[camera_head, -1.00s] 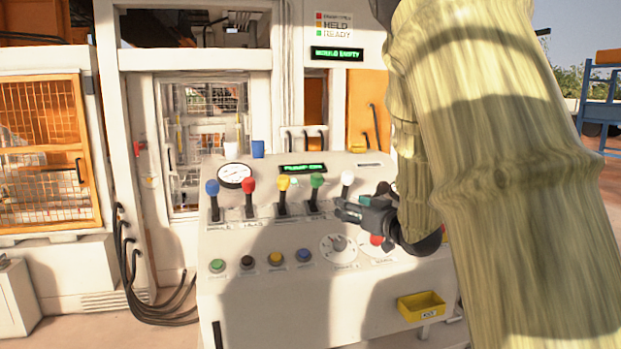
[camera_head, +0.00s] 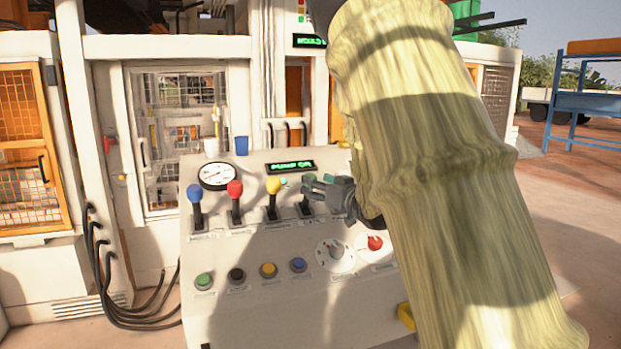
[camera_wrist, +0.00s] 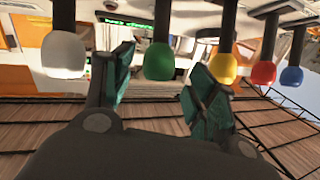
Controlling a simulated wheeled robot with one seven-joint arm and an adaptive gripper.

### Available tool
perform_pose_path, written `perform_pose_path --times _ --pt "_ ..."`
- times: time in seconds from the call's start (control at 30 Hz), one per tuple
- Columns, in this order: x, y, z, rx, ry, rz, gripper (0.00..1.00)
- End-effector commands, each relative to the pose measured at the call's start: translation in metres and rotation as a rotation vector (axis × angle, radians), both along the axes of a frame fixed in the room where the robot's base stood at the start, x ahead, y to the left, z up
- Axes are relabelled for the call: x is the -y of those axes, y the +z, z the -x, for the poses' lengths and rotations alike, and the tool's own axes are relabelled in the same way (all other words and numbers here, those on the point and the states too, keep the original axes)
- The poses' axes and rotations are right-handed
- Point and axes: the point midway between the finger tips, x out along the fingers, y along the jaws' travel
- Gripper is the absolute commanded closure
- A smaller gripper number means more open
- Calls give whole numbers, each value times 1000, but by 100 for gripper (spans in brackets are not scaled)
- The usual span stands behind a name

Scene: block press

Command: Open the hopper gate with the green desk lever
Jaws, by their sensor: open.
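The green lever's knob (camera_wrist: 159,61) appears between the two open fingers of my gripper (camera_wrist: 160,82) in the wrist view, where the picture is upside down. I cannot tell whether the fingers touch it. In the head view, my gripper (camera_head: 320,187) is at the green lever (camera_head: 307,211) and hides most of its knob. The hopper gate cannot be made out.
A yellow lever (camera_head: 273,187), a red lever (camera_head: 235,190) and a blue lever (camera_head: 194,194) stand in a row to the left. The white knob (camera_wrist: 64,54) shows beside the green one in the wrist view.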

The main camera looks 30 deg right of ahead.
Motion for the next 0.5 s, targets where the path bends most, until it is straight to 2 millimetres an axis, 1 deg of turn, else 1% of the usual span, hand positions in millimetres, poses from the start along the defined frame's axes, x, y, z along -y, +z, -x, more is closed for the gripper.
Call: perform_pose_path --times 0.03,0.1,0.23,0.33,0.5 --pt "0 3 -8 0 0 1 43" --pt "0 2 -17 0 -1 1 43" --pt "0 2 -31 0 -1 2 43" --pt "1 2 -39 2 -2 2 43" --pt "1 1 -46 2 -3 1 43"
